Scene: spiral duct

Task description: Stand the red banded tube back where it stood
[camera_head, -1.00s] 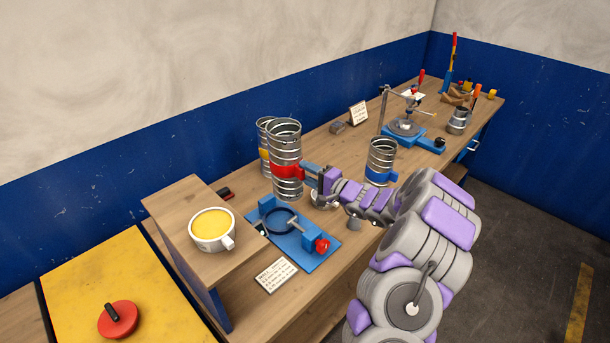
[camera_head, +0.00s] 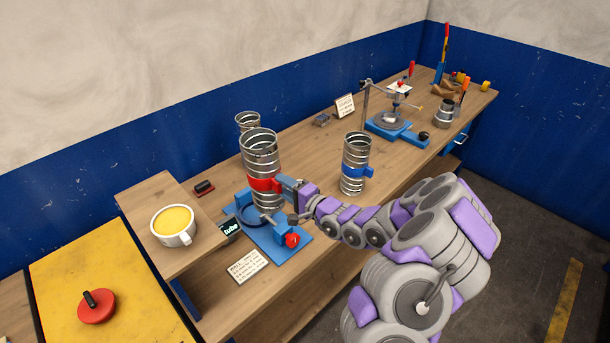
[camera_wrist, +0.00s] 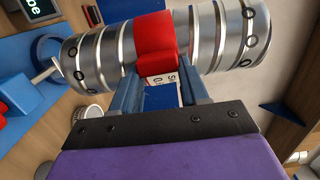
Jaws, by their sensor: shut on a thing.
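The red banded tube (camera_head: 262,160) is a ribbed silver duct with a red band, upright in the head view. My gripper (camera_head: 284,186) is shut on its red band from the right. In the wrist view the tube (camera_wrist: 100,55) lies across the picture and my gripper (camera_wrist: 160,90) holds the red band's tab. The tube is over the blue clamp stand (camera_head: 285,258) with its ring and red knob. Whether its lower end touches the stand, I cannot tell. The blue banded tube (camera_head: 355,165) stands to the right. Another silver tube (camera_head: 247,121) stands behind, mostly hidden.
A yellow-filled mug (camera_head: 173,227) sits on the raised shelf at left. A white note card (camera_head: 246,267) lies at the bench's front edge. A small display (camera_head: 229,229) is left of the stand. A blue-based device (camera_head: 395,128) stands farther right. Bare bench lies between the tubes.

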